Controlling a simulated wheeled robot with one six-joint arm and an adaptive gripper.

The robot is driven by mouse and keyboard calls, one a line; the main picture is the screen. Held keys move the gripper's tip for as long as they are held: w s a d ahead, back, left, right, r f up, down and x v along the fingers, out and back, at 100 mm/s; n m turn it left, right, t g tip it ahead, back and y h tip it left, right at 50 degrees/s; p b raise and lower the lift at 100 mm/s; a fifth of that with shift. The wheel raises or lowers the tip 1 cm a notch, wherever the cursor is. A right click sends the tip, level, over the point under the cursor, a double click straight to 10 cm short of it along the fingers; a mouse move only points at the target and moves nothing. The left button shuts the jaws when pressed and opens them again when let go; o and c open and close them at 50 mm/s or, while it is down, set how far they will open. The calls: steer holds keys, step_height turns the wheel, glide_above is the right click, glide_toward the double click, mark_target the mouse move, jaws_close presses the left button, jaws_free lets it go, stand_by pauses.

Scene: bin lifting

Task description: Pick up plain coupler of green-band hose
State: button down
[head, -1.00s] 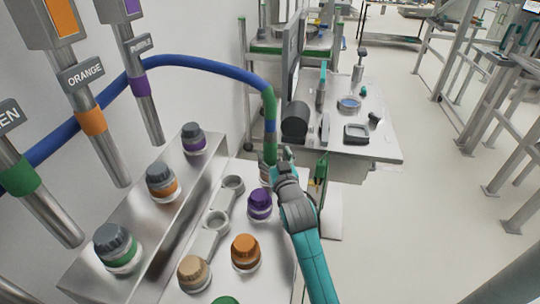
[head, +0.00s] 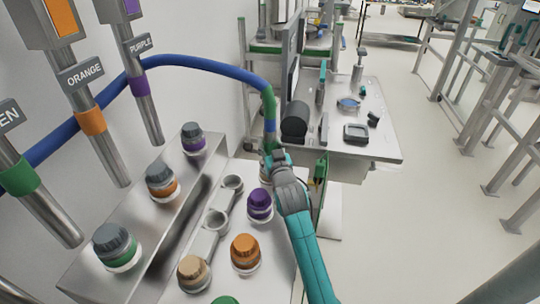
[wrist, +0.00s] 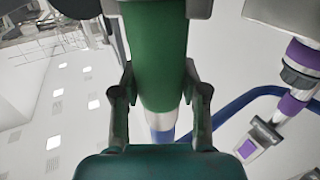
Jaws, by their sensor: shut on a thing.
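The green-band hose (head: 200,66) is blue and arches from the left, then hangs down with a green stretch (head: 269,104) near its end. My gripper (head: 271,157) is at the lower end of this hose, beside the sloped bench. In the wrist view, my gripper (wrist: 157,12) is shut around a thick green cylinder (wrist: 155,60) at the hose end, with a pale ring and blue hose beyond it. The coupler's tip is hidden behind my gripper in the head view, so I cannot tell its end shape.
A purple cap (head: 260,204), orange cap (head: 245,250) and tan cap (head: 193,272) stand on the bench near my arm. Grey-topped caps sit on the raised step (head: 130,225). Labelled metal pipes hang at left. A table (head: 375,145) with small items stands behind; open floor lies right.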

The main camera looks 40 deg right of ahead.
mark_target(270, 130)
steer(key=shift+r, duration=5.05)
